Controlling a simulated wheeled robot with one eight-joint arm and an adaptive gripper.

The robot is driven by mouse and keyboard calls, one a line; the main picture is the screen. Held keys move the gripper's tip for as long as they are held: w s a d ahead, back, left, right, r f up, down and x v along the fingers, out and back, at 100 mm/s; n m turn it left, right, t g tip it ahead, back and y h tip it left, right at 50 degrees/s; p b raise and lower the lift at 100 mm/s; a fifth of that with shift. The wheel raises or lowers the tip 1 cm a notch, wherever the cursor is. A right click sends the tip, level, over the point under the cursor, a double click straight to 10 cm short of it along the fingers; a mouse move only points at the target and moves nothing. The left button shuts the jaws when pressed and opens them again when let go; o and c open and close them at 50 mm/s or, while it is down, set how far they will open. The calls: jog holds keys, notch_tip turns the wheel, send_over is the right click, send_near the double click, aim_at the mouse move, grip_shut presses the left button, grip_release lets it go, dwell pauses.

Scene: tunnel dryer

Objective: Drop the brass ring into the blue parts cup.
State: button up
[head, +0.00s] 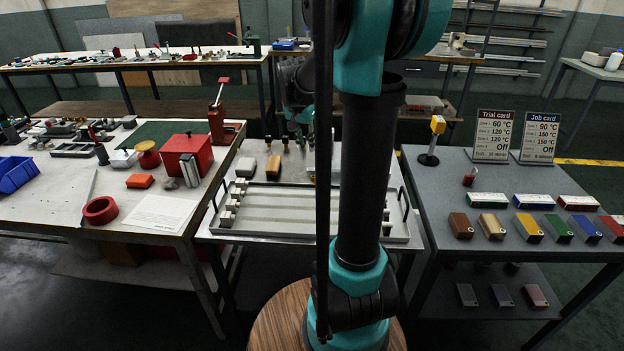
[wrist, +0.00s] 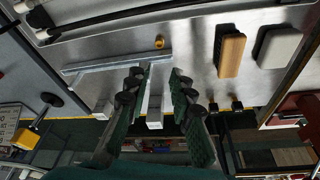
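A small brass ring (wrist: 160,42) lies on the grey metal tabletop in the wrist view, beside a pale metal bar (wrist: 115,63). My gripper (wrist: 160,73) shows below it in that picture. Its two dark green fingers are apart, with the ring just beyond their tips and not between them. A pale upright strip shows in the gap between the fingers; I cannot tell that either finger touches it. In the head view my arm covers much of the middle, and the ring is not discernible. No blue cup is clearly seen; a blue open bin (head: 14,174) stands at the far left.
A tan block (wrist: 231,52) and a white block (wrist: 278,47) stand right of the ring. A long metal tray (head: 270,238) fills the middle table's front. The right table holds coloured blocks and two cards (head: 493,136). A red box (head: 187,155) stands on the left table.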

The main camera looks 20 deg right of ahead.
aim_at(313, 177)
jog(key=x, duration=1.6)
jog(key=shift+d+f, duration=0.1)
grip_shut()
